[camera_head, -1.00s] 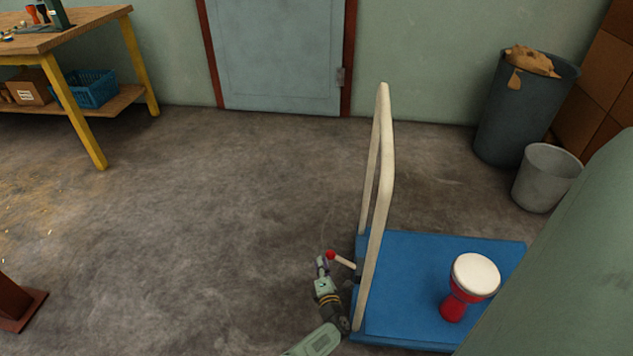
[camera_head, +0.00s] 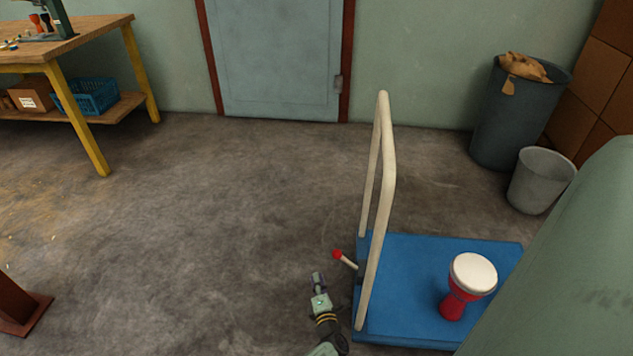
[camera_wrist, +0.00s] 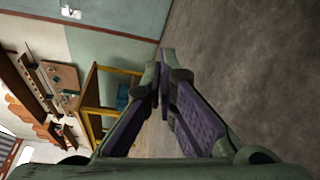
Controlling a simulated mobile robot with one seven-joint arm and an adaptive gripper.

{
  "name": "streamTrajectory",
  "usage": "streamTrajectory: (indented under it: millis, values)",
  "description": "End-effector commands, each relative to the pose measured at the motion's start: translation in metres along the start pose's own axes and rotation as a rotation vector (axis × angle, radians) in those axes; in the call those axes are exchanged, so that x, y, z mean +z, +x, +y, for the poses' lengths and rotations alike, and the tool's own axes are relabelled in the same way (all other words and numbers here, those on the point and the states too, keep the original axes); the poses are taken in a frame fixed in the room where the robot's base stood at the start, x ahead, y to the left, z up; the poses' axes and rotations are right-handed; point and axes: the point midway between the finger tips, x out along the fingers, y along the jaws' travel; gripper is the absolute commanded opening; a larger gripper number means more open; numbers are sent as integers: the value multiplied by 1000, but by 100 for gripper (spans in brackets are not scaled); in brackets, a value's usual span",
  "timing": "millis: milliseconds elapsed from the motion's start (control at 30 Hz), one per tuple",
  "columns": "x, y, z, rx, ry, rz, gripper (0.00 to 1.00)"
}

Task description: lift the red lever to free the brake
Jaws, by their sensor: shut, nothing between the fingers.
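The brake lever is a short pale rod with a red knob (camera_head: 337,254), sticking out to the left and upward from the handle end of the blue cart (camera_head: 405,330). My gripper (camera_head: 317,276) is just left of the knob and lower in the head view, apart from it. In the wrist view my gripper (camera_wrist: 162,62) has its fingertips together with nothing between them. The lever does not show in the wrist view. The lever's base is partly hidden behind the cart's white handle (camera_head: 384,200).
A red goblet drum (camera_head: 464,285) with a white head stands on the cart. A dark bin (camera_head: 512,115) and a grey bucket (camera_head: 540,182) stand at the right. A workbench (camera_head: 75,40) is at the upper left.

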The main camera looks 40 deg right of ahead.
Motion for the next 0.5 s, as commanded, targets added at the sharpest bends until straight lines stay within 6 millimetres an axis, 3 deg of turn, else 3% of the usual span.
streamTrajectory:
  millis: [33, 200, 500]
  values:
    - [0, -13, 8, -1, -3, 7, 0]
    - [0, -43, 7, 1, -2, 5, 0]
    - [-1, -61, 3, 3, -1, 3, 0]
